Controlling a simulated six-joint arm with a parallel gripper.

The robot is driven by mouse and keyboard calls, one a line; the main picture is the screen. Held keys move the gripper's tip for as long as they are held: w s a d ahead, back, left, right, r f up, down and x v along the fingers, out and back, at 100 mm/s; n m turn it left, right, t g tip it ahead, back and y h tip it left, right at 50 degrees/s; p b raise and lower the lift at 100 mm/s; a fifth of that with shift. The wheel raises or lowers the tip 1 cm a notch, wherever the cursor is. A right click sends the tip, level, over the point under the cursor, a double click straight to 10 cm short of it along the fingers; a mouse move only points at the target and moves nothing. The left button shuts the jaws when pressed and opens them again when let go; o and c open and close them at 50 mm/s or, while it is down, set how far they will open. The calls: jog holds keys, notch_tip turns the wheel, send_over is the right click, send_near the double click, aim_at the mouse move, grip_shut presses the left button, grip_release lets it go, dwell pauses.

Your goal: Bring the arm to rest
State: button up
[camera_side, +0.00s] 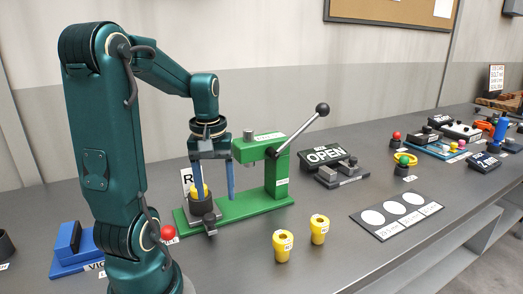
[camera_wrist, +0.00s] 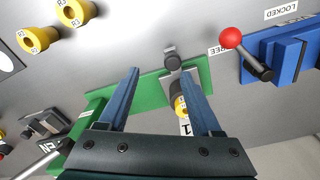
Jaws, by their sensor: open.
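My gripper (camera_side: 214,178) is open, pointing down over the left end of a green press (camera_side: 262,203). Its two blue fingers stand apart, and they also show in the wrist view (camera_wrist: 160,108). A yellow bushing (camera_side: 197,189) sits in a dark grey holder (camera_side: 203,209) on the press base, close to the left finger. In the wrist view the bushing (camera_wrist: 181,106) shows between the fingers, nearer the right one, and I see no grip on it. My arm is bent forward, with the gripper low above the bench.
Two yellow bushings (camera_side: 282,245) stand on the bench in front of the press. The press lever (camera_side: 304,129) rises to the right. A blue vise (camera_side: 74,248) with a red-knobbed handle is at left. An OPEN sign (camera_side: 326,155) and a card with white circles (camera_side: 397,214) lie right.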

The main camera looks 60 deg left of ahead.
jog(key=d+r+m+t, duration=0.2)
jog(key=d+m, duration=0.4)
jog(key=d, duration=0.3)
jog(key=d+r+m+t, duration=0.2)
jog(key=d+m+t, duration=0.1)
jog(key=d+m, duration=0.4)
jog(key=shift+s+d, duration=0.35)
jog(key=shift+d, duration=0.55)
